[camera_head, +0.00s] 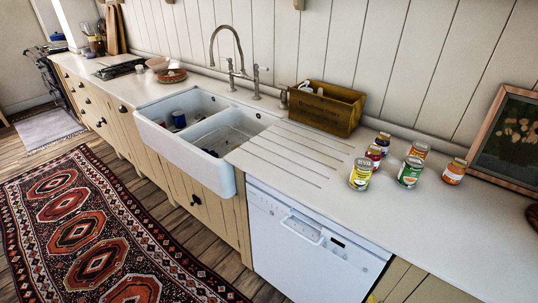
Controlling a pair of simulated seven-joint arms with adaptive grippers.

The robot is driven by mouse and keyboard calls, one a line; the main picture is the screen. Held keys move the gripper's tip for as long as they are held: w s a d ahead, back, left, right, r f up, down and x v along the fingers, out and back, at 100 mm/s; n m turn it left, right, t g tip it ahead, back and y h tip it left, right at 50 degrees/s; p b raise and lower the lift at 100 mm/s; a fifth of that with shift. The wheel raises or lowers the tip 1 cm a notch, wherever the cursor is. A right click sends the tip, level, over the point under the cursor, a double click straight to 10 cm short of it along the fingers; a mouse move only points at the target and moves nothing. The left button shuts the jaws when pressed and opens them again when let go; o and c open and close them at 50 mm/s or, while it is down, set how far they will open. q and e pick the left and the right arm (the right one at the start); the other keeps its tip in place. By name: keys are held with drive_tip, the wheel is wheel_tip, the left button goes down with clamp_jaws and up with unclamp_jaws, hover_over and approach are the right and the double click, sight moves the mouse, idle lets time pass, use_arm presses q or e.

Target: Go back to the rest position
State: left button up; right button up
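Neither of my grippers shows in the head view. The view looks down along a kitchen counter (450,228) from its right part. Several small cans and jars stand upright on the counter to the right: a yellow can (360,174), a green can (410,172), a dark jar (374,155), a jar with a purple lid (382,141), an orange-labelled can (419,149) and an orange jar (454,171).
A white double sink (215,177) holds a blue cup (179,119) and other items. A wooden crate (327,107) stands behind the ridged drainer. A picture frame (478,140) leans at the right. A dishwasher (300,250) is below. A patterned rug (98,262) covers the floor at left.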

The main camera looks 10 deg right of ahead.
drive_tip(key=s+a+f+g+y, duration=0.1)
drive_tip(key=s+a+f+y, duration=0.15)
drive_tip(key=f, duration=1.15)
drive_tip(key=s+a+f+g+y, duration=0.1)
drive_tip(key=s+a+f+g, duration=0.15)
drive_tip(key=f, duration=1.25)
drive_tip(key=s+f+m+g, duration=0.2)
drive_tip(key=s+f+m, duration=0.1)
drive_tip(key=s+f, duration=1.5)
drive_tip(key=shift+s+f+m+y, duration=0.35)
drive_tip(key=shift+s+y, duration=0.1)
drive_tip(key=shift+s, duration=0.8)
